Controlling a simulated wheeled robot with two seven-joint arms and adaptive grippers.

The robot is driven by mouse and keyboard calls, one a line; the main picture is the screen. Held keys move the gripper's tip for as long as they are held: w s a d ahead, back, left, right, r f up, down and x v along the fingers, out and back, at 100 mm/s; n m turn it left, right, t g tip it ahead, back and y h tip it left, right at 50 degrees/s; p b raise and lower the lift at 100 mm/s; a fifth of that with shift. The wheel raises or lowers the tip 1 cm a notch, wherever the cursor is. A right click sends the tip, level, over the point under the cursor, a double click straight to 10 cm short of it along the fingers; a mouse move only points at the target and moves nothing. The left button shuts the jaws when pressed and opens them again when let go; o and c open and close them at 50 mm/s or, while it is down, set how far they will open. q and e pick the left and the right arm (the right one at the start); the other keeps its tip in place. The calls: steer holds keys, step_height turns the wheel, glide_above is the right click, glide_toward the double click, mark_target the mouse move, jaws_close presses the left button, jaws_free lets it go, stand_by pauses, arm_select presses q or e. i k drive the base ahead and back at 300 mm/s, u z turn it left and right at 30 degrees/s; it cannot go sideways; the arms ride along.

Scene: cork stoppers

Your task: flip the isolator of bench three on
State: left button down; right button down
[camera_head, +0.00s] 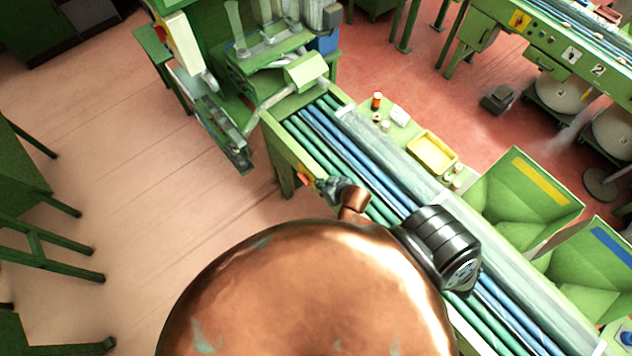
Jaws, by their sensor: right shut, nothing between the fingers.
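A small red and yellow isolator (304,174) sits on the green side face of the near bench (283,150). Its handle position is too small to make out. My right gripper (322,185) is shut and empty, with its tips right beside the isolator; I cannot tell whether they touch it. My copper-coloured arm parts hide the lower part of this bench side, and no bench number shows on it. Another isolator (519,20), yellow and red, is on the far bench at the upper right, near a plate marked 2. My left gripper is not in view.
Green and blue rollers (340,140) run along the near bench top. A yellow tray (433,152) and small spools stand on its far ledge. Green bins (525,195) are at the right. A green machine (270,60) stands at the bench's far end. The floor left of the bench is clear.

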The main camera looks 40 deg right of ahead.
mark_target(304, 178)
steer(key=z, duration=2.15)
steer(key=k, duration=0.5)
steer(key=u, duration=0.05)
